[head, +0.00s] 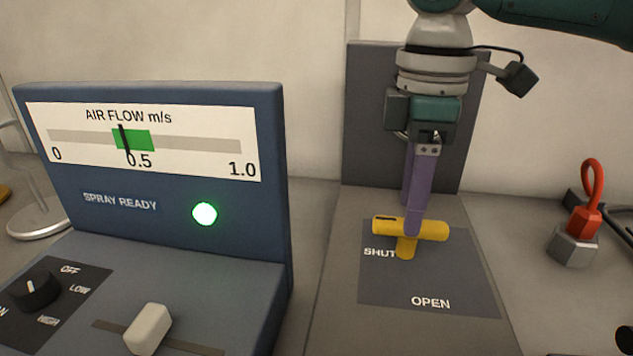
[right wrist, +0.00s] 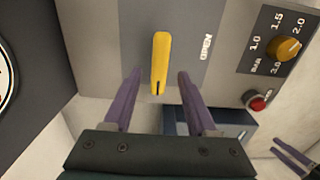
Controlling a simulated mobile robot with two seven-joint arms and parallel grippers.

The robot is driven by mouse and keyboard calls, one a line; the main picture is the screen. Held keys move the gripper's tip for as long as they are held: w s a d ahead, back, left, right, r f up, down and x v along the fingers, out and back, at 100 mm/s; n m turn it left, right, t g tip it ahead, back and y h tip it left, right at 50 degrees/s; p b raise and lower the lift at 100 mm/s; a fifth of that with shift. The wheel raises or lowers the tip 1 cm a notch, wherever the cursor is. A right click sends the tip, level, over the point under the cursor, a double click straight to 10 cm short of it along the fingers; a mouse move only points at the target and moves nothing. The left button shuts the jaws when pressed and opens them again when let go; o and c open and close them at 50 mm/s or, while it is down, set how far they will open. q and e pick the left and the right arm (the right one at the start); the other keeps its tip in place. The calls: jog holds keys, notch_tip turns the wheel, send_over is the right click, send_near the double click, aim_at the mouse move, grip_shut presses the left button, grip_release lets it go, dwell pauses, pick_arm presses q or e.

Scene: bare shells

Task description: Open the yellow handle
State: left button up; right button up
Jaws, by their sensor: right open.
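The yellow handle (head: 430,231) is a T-shaped bar on a short stem, on a dark grey plate (head: 385,290). Its bar lies crosswise in the head view, just above the word SHUT; the word OPEN is nearer the front. My right gripper (head: 414,228) points down at the bar with its purple fingers. In the right wrist view the handle (right wrist: 160,60) shows between the two spread fingers (right wrist: 160,72); I see no clear contact. Purple prongs at the lower right of that view look like my left gripper (right wrist: 290,158), too small to read.
Left of the handle stands a blue air-flow console (head: 275,200) with a lit green lamp (head: 204,214), black knob (head: 34,290) and white slider (head: 148,328). A red-looped hex piece (head: 575,245) stands right. The wrist view shows an orange dial (right wrist: 286,49) and red button (right wrist: 257,102).

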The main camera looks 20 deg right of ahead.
jog(key=shift+f, duration=1.05)
jog(key=shift+c, duration=0.3)
grip_shut()
